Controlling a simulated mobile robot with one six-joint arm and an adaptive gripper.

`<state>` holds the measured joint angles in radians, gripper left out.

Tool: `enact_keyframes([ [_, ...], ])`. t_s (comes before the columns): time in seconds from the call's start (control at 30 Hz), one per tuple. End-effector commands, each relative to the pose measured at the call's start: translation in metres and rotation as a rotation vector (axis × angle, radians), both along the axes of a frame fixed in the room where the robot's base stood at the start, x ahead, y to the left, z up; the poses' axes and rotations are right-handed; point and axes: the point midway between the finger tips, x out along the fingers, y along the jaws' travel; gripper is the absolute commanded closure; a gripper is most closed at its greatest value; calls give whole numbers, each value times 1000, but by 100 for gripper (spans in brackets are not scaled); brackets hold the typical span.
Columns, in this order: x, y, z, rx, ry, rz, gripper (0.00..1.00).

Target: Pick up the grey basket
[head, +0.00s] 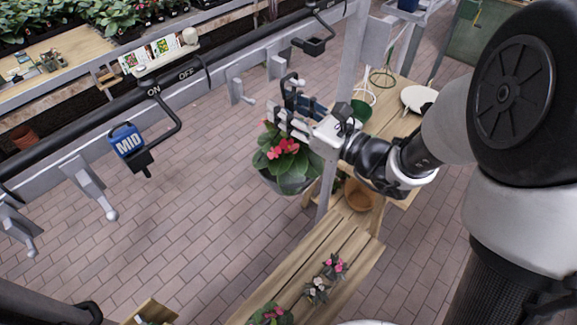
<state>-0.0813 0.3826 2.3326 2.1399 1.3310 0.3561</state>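The grey basket (288,184) is a round bowl holding a leafy green plant with red flowers. It is near the middle of the head view, beside a grey post and above the brick floor. My gripper (287,108) is just above the plant, reaching in from the right. Its fingers point left. I cannot tell whether they are around any part of the basket or its hanger, or whether they touch the plant. The leaves hide most of the basket's rim.
A wooden bench (318,262) with small flowering pots stands below. A wooden table (395,100) with a white round plate (419,99) is behind my arm. A terracotta pot (360,194) sits below my wrist. A rail with hooks (88,190) crosses the left. Brick floor (170,225) is open at left.

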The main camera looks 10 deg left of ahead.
Motion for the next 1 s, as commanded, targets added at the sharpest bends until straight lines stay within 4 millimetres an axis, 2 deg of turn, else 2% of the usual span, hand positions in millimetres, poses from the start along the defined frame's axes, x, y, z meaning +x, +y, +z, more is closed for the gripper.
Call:
enact_keyframes([
  [0.17, 0, 0, 0, 0, 0, -1, 63],
  [0.73, 0, 0, 0, 0, 0, -1, 100],
  [1.0, 0, 0, 0, 0, 0, -1, 100],
])
